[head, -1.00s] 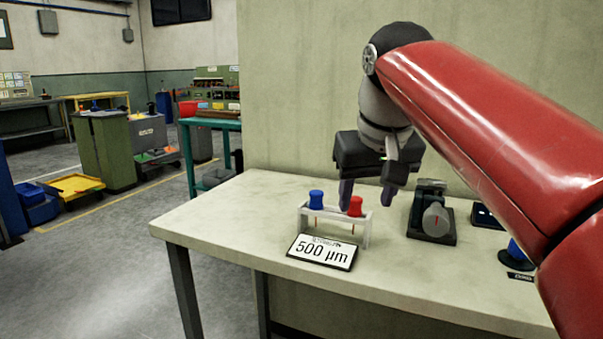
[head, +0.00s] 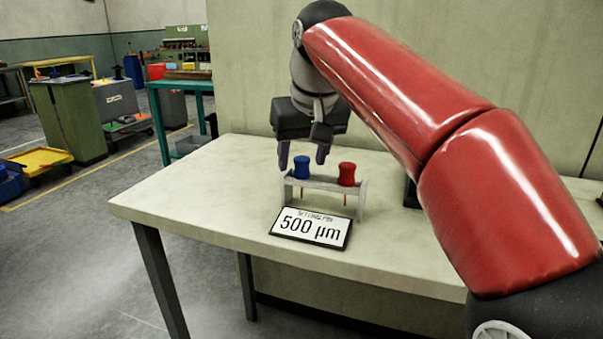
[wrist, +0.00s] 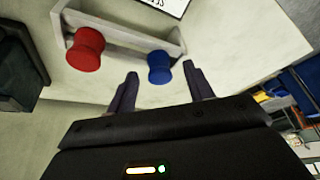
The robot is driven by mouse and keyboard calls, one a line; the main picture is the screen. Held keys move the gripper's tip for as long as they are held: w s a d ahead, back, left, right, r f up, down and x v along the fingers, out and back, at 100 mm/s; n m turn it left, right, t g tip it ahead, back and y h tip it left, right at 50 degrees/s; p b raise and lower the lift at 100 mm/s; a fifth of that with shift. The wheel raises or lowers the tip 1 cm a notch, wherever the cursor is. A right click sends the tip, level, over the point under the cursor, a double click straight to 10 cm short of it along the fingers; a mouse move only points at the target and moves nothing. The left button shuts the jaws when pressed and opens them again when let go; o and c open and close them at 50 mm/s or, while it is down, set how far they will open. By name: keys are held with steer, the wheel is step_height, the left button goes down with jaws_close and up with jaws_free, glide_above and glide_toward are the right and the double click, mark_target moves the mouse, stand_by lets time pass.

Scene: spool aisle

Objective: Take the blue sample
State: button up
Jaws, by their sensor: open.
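The blue sample (head: 301,168) is a blue-capped piece with a thin stem, upright in the left place of a small white rack (head: 325,184) on the table. A red sample (head: 347,174) stands in the right place. My gripper (head: 302,156) is open and empty, close behind the blue sample in the head view. In the wrist view the blue sample (wrist: 161,68) shows just beyond and between the two fingertips (wrist: 160,72); whether they touch it cannot be told. The red sample (wrist: 85,50) lies left of the fingers there.
A sign reading 500 µm (head: 311,227) stands in front of the rack on the pale table (head: 190,205). The table's left part is clear. A wall (head: 240,90) rises behind. A dark object (wrist: 20,70) is at the wrist view's left.

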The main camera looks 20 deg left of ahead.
steer(key=shift+f, duration=0.1)
steer(key=c, duration=1.1)
steer(key=shift+o, duration=0.2)
steer(key=r+p, duration=0.1)
steer(key=r, duration=0.3)
steer(key=r+p, duration=0.1)
steer(key=r, duration=0.4)
steer(key=shift+w+a, duration=0.15)
steer(key=shift+w, duration=0.05)
steer(key=shift+s+r, duration=0.1)
steer(key=shift+r, duration=0.25)
